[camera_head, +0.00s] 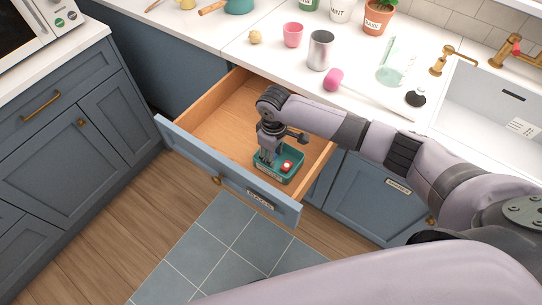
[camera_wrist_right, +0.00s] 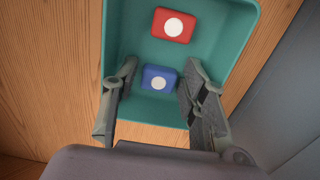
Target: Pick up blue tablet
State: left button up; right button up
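The blue tablet (camera_wrist_right: 159,78) is a small blue block with a white dot. It lies in a teal tray (camera_wrist_right: 238,45), near the tray's lower part in the right wrist view. My right gripper (camera_wrist_right: 160,88) is open, with one finger on each side of the blue tablet and gaps showing between. In the head view my right gripper (camera_head: 268,157) reaches down into the tray (camera_head: 295,175), and hides the blue tablet there. A red tablet (camera_wrist_right: 173,25) with a white dot lies beyond the blue one; it also shows in the head view (camera_head: 287,166). My left gripper is not in view.
The tray stands in the front right corner of an open wooden drawer (camera_head: 215,125) with a blue front (camera_head: 200,160). The rest of the drawer is empty. On the counter above are a pink cup (camera_head: 293,35), a metal cup (camera_head: 320,50) and a fallen pink cup (camera_head: 333,79).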

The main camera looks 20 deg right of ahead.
jog(key=shift+c, duration=0.5)
jog(key=c, duration=0.5)
jog(key=shift+r, duration=0.1)
notch_tip(320, 180, up, 20)
jog(key=s+d+m, duration=0.2)
jog(key=s+m, duration=0.1)
jog(key=s, duration=0.3)
jog(key=s+d+r+m, duration=0.1)
jog(key=s+m, duration=0.3)
jog(key=s, duration=0.3)
jog(key=shift+s+d+r+m+b, duration=0.3)
jog(key=shift+d+b, duration=0.05)
jog(key=shift+d, duration=0.05)
